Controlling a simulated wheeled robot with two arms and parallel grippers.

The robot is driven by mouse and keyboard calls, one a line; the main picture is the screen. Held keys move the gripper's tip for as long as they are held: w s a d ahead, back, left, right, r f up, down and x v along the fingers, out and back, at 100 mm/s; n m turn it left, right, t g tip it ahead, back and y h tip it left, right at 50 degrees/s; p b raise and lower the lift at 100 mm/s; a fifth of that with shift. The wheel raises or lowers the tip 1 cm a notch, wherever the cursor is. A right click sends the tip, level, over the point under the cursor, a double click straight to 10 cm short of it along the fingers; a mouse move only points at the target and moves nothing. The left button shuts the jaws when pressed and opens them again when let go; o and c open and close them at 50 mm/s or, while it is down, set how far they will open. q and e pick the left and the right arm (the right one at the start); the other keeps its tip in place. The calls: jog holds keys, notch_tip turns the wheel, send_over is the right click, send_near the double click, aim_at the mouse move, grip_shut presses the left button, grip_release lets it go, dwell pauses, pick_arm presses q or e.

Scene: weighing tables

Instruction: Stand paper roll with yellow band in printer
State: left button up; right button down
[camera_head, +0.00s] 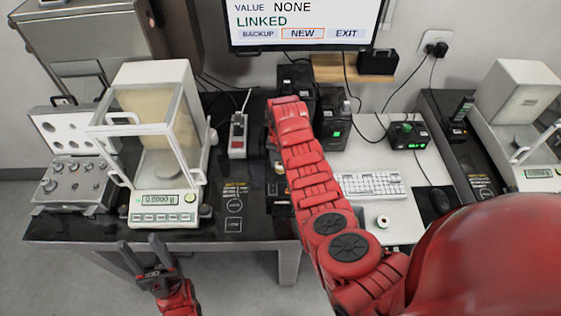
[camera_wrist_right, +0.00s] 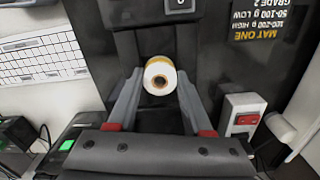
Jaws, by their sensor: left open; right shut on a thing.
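A white paper roll with a yellow band (camera_wrist_right: 160,75) is between the fingers of my right gripper (camera_wrist_right: 158,84), which is shut on it. Its round end with the dark core hole faces the wrist camera. My left gripper (camera_head: 139,241) is open and empty, low in front of the left table. I cannot tell for sure which dark device is the printer; a black device with a green light (camera_head: 336,130) stands behind the right arm.
A balance with a glass case (camera_head: 160,140) and a weight set (camera_head: 75,170) stand on the left table. A red-and-white switch box (camera_head: 238,138) stands left of my right arm. A keyboard (camera_head: 372,185) and another white roll (camera_head: 382,221) lie to its right. A monitor (camera_head: 300,22) hangs behind.

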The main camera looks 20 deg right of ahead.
aim_at(281, 164)
jog(key=shift+f, duration=0.15)
grip_release()
dwell(0.4)
jog(key=shift+r+p, duration=0.65)
jog(key=shift+r, duration=0.85)
jog(key=shift+r+p, duration=0.75)
jog(key=shift+r, duration=1.55)
jog(key=shift+s+f, duration=0.1)
